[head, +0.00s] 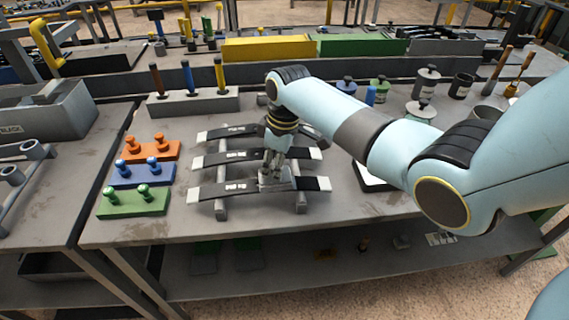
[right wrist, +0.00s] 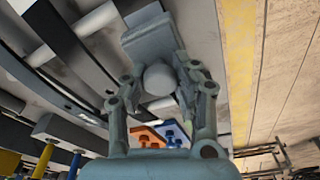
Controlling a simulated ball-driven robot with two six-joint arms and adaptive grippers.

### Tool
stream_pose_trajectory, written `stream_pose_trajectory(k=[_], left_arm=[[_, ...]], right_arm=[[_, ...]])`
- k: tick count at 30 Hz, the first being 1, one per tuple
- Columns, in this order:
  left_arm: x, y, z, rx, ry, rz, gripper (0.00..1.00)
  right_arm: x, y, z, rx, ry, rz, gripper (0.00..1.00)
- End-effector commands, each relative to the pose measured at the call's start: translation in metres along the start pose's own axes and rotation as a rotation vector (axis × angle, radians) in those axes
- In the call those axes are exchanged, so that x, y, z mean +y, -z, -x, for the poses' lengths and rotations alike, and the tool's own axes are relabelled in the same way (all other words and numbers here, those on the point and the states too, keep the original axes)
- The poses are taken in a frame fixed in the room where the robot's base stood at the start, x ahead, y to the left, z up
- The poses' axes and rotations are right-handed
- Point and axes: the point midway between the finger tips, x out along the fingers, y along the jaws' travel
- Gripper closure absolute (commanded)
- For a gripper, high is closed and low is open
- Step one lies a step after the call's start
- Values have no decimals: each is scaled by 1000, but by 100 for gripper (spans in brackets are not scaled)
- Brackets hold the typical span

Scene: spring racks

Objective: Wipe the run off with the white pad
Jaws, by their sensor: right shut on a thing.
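My right gripper (head: 273,165) points down over the right part of the spring rack and is shut on the round knob of a pad. The pad (head: 276,183) looks pale grey and sits at the nearest leaf spring; I cannot tell if it touches. In the right wrist view the fingers (right wrist: 162,82) flank the knob, with the pad's flat plate (right wrist: 150,35) beyond. Three dark leaf springs with white ends and white markings lie across the rack: near (head: 238,188), middle (head: 222,158) and far (head: 222,132). I cannot make out a run. My left gripper is out of view.
Orange (head: 152,150), blue (head: 142,175) and green (head: 134,203) peg blocks stand left of the rack. A block with colored-handled tools (head: 195,104) stands behind. Pots and canisters (head: 428,82) stand at the back right.

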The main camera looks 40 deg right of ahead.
Motion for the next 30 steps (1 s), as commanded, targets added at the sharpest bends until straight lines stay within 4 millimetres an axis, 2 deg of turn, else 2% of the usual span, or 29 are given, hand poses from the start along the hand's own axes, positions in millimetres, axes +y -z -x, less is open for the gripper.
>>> stream_pose_trajectory(k=[5,30], left_arm=[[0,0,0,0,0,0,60],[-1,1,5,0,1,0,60]], right_arm=[[0,1,0,-2,-1,0,98],[21,-53,2,-4,0,-1,98]])
